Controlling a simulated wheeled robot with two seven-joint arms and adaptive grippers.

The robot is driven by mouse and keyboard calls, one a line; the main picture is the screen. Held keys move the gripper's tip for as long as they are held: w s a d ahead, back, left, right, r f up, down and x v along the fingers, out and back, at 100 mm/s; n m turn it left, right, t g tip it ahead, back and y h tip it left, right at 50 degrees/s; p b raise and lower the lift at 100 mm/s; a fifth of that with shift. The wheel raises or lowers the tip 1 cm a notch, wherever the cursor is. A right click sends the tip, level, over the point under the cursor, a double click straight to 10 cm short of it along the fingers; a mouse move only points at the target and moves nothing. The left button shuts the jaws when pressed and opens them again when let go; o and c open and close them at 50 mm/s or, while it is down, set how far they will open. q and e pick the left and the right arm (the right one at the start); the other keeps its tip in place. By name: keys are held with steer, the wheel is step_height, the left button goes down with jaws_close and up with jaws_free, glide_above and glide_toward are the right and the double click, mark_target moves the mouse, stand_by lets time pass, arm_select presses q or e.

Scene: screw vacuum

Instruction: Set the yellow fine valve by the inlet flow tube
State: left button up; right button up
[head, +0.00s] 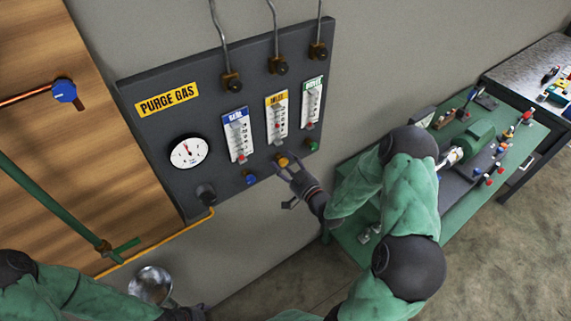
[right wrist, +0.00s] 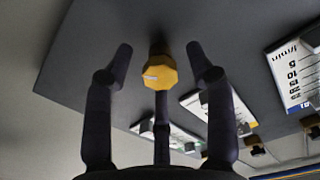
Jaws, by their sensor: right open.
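The yellow fine valve (head: 281,159) is a small yellow knob below the inlet flow tube (head: 278,117), the middle one of three, with a yellow label. In the right wrist view the knob (right wrist: 157,73) is faceted, with a pale mark on its face. My right gripper (head: 287,182) is open at the knob. In the right wrist view its fingertips (right wrist: 158,62) stand on both sides of the knob, with visible gaps; a third finger is below. My left gripper (head: 183,313) is only partly visible at the bottom edge; its fingers cannot be made out.
On the dark purge gas panel (head: 145,125), a blue knob (head: 250,178) and a green knob (head: 312,146) flank the yellow one. A round gauge (head: 187,152) is at left. A green bench (head: 345,232) with a motor (head: 470,144) stands right.

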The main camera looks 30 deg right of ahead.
jaws_close()
steer(key=shift+m+b, duration=0.5)
jaws_free()
steer(key=shift+s, duration=0.1)
steer(key=s, duration=1.1)
steer(key=shift+s+d, duration=0.4)
steer(key=shift+d, duration=0.05)
steer(key=shift+f, duration=0.1)
